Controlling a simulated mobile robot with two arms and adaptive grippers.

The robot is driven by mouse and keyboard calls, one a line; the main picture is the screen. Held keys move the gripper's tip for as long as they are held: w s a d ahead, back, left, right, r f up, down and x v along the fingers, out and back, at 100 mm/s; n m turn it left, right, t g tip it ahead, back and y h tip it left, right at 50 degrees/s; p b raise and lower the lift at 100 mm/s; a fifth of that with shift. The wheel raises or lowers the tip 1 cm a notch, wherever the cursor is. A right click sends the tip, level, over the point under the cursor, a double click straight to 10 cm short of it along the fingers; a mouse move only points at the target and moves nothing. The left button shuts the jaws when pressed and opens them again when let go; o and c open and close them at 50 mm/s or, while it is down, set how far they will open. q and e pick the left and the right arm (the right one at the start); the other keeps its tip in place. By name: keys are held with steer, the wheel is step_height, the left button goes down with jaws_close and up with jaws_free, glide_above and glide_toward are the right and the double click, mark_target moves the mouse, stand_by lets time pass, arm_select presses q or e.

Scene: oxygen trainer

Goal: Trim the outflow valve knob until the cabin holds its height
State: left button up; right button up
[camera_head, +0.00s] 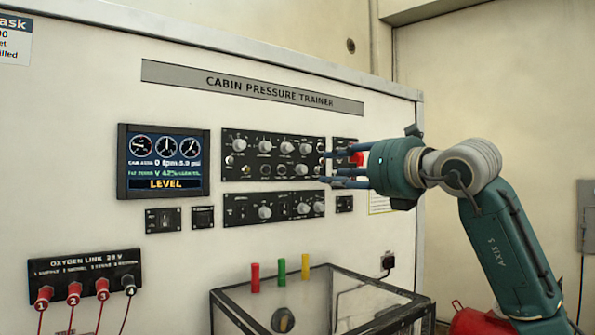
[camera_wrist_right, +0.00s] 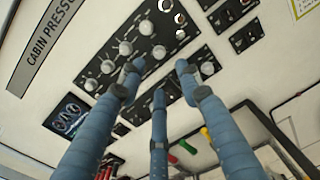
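The cabin display (camera_head: 165,162) at the left reads LEVEL, with 0 fpm and 42% on it. An upper black knob panel (camera_head: 230,150) and a lower black knob panel (camera_head: 233,210) stand to its right, each with several grey knobs. Their labels are too small to read, so I cannot tell which is the outflow valve knob. My right gripper (camera_head: 324,168) is at the right ends of these panels, fingers spread and nothing between them. In the right wrist view, the open fingers (camera_wrist_right: 158,77) point at the panels; contact with a knob cannot be made out. My left gripper is out of view.
Small switch plates (camera_head: 163,220) sit below the display. The oxygen link panel (camera_head: 85,268) has red and black plugs with hanging cables. A red object (camera_head: 478,320) stands at lower right.

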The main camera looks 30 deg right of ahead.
mark_target(305, 169)
steer(key=w+p, duration=0.1)
steer(key=w, duration=0.1)
steer(key=w+p, duration=0.1)
steer(key=w, duration=0.2)
steer(key=w+p, duration=0.2)
steer(key=w, duration=0.1)
steer(key=shift+w+a+r, duration=0.15)
steer(key=shift+w+a, duration=0.05)
steer(key=shift+a, duration=0.1)
steer(key=shift+w, duration=0.75)
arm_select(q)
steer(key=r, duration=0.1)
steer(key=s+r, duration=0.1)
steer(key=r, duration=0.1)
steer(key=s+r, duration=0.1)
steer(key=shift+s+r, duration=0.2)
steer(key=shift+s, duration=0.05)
arm_select(e)
jaws_close()
